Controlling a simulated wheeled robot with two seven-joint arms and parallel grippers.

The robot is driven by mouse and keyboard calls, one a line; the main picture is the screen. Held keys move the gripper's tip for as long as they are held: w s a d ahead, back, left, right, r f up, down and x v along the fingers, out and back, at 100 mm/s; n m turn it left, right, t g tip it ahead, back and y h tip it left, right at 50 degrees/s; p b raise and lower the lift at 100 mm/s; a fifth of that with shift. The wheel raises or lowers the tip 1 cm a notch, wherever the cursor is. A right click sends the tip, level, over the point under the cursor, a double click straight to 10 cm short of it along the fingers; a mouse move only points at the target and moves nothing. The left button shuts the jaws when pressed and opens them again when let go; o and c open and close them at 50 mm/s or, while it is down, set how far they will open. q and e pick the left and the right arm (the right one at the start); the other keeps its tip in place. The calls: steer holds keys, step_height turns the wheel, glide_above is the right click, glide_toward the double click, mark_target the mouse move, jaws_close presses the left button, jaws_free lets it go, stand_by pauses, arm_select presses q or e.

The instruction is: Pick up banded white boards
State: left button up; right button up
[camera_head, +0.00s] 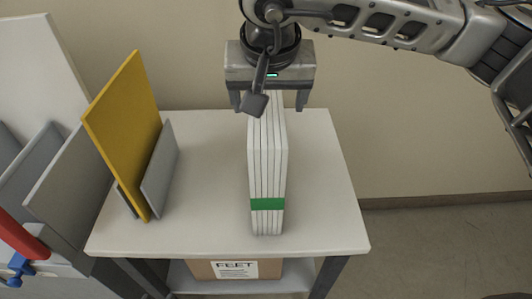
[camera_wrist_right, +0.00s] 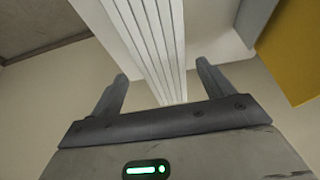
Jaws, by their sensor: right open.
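The banded white boards (camera_head: 267,165) stand upright on edge as a tight stack on the white table, with a green band (camera_head: 267,204) around the end nearest the head camera. My right gripper (camera_head: 270,103) is above the far end of the stack, pointing down. Its jaws are open, one finger on each side of the boards. In the right wrist view the boards (camera_wrist_right: 150,40) run between the two fingers (camera_wrist_right: 163,75), with a gap seen on the left side. The far end of the stack is partly hidden by the gripper. My left gripper is not in view.
A yellow panel (camera_head: 125,130) leans in a grey holder (camera_head: 160,170) on the table's left. Grey and white panels (camera_head: 70,185) stand further left, near a red and blue part (camera_head: 22,240). A cardboard box (camera_head: 205,271) sits on the lower shelf. The tabletop (camera_head: 318,200) right of the boards is clear.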

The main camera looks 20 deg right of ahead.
steer(key=x, duration=0.2)
steer(key=p+x, duration=0.1)
steer(key=x, duration=0.3)
steer(key=shift+w+f, duration=0.2)
steer(key=shift+w, duration=0.2)
steer(key=shift+f, duration=0.25)
steer(key=shift+f+b, duration=0.2)
steer(key=shift+b, duration=0.1)
stand_by(0.4)
steer(key=c, duration=1.7)
steer(key=shift+w, duration=0.1)
jaws_close()
steer(key=shift+r, duration=0.1)
